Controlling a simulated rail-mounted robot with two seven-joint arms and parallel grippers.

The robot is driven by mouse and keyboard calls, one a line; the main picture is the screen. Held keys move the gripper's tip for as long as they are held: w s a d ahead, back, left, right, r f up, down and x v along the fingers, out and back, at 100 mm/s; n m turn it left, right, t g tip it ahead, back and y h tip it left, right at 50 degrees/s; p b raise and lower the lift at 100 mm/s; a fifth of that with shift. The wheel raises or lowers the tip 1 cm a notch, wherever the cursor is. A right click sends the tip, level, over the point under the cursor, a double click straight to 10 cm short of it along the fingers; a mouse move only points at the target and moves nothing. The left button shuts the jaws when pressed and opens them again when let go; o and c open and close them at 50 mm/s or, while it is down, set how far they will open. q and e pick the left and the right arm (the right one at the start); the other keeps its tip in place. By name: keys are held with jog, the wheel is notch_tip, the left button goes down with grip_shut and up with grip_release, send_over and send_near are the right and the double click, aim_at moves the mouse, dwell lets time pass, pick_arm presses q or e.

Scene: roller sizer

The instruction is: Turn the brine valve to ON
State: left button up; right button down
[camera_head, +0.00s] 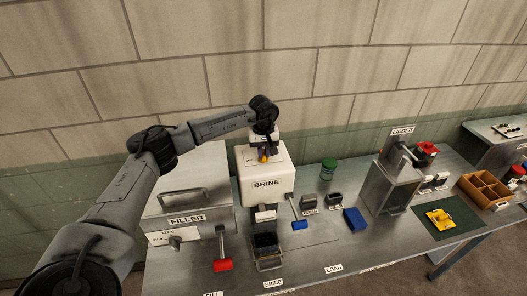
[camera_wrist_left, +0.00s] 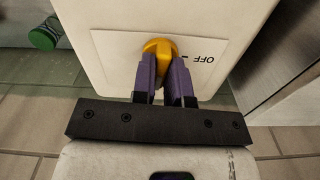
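The brine valve is a yellow knob on the top of the white BRINE box (camera_head: 266,184). It shows in the left wrist view (camera_wrist_left: 158,46), on a white plate with the word OFF to its right; no ON label is visible. My left gripper (camera_wrist_left: 163,72) reaches down over the box from above, also seen in the head view (camera_head: 265,150). Its two purple fingers stand close on either side of the yellow handle and appear shut on it. The handle's lower part is partly hidden between the fingers. My right gripper is not in view.
The steel FILLER box (camera_head: 187,218) with a red-handled lever (camera_head: 222,265) stands to the left. A blue-handled lever (camera_head: 299,224), a green-lidded jar (camera_head: 328,168) and a blue block (camera_head: 354,219) are to the right. The LIDDER machine (camera_head: 391,185) stands further right.

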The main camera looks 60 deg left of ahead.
aim_at(264, 152)
pick_arm(q)
jog(key=o, duration=0.5)
jog(key=shift+c, duration=0.2)
jog(key=shift+r, duration=0.1)
jog(key=shift+r, duration=0.5)
notch_tip(264, 152, up, 13)
jog(key=b, duration=0.2)
jog(key=shift+f, duration=0.1)
